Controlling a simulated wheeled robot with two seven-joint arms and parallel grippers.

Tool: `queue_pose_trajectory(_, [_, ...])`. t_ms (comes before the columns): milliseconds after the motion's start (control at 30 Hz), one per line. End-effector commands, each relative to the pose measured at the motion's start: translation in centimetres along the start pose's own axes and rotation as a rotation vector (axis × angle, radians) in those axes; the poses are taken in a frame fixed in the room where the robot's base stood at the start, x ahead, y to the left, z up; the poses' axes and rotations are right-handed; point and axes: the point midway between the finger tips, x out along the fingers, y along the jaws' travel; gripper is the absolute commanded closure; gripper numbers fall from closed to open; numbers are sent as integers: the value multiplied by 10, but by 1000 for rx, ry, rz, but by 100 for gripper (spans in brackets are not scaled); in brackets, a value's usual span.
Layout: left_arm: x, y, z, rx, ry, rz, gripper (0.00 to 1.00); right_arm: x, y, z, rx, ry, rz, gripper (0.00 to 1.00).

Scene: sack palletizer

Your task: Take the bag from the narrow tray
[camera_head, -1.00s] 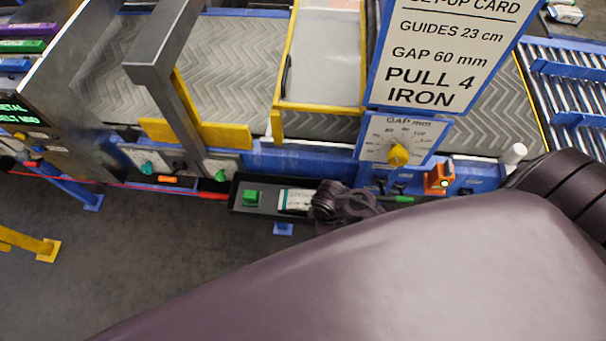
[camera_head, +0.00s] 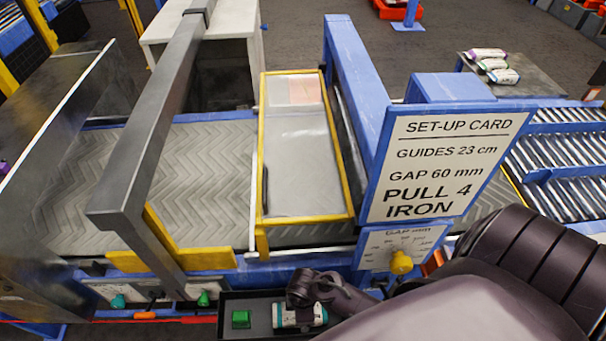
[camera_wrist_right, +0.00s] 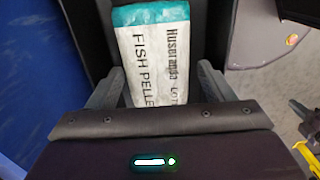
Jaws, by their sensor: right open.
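The bag (camera_head: 287,317) is small, white and teal, and lies in the narrow dark tray (camera_head: 262,299) at the bottom middle of the head view. It also shows in the right wrist view (camera_wrist_right: 152,40), with "FISH PELLE" print and a teal end. My right gripper (camera_head: 308,296) is over the bag in the head view and hides part of it. In the right wrist view my right gripper (camera_wrist_right: 158,78) is open, with one finger on each side of the bag. I cannot tell whether the fingers touch it. My left gripper is in neither view.
A green block (camera_head: 241,318) sits in the tray left of the bag. Behind stand the belt (camera_head: 200,150), the yellow-framed guard (camera_head: 262,180) and the set-up card (camera_head: 447,165). A knob (camera_head: 401,262) is close to my right arm. Several bags (camera_head: 490,62) lie on a far table.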

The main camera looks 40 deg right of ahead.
Motion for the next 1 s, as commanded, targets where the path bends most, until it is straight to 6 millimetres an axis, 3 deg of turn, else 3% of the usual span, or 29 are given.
queue_pose_trajectory(200, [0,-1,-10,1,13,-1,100,25,1,0,0,-1,1,25])
queue_pose_trajectory(367, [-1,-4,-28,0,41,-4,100,28,1,0,-1,0,2,25])
queue_pose_trajectory(500, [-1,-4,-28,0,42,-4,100,28,1,0,0,0,2,27])
queue_pose_trajectory(833, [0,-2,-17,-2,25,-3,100,28,1,1,0,0,2,70])
queue_pose_trajectory(1000, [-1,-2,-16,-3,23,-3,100,27,2,0,0,1,3,72])
